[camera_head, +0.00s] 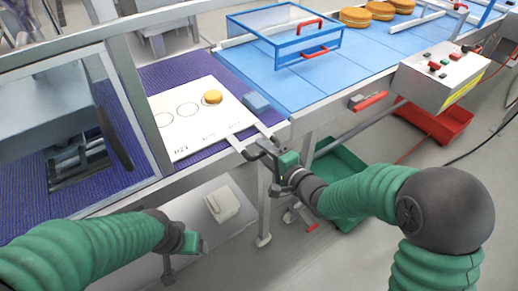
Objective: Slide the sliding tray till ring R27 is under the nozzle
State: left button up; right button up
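The sliding tray (218,127) is a white plate lying on the purple belt. It bears a row of printed rings, with a golden round (212,97) at the far right one. Small labels are printed by the rings, but I cannot read R27 among them. Two pale handle arms (236,144) stick out from its near right edge. My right gripper (259,150) is at these handle arms; its dark fingers overlap the handle, and I cannot tell whether they grip it. My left gripper (175,262) hangs low, away from the tray. I cannot make out the nozzle clearly.
A grey machine with a clear guard (75,110) stands over the belt at left. A blue block (256,103) sits beside the tray. A blue-framed hatch (287,33), blue conveyor and filled rounds (381,11) lie beyond. A control box (440,75) stands right, above a red bin (433,122).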

jog(key=shift+w+a+f, duration=0.2)
jog(key=shift+w+a, duration=0.7)
jog(key=shift+a, duration=0.2)
jog(key=shift+d, duration=0.2)
grip_shut()
jog(key=shift+s+f, duration=0.1)
jog(key=shift+f, duration=0.1)
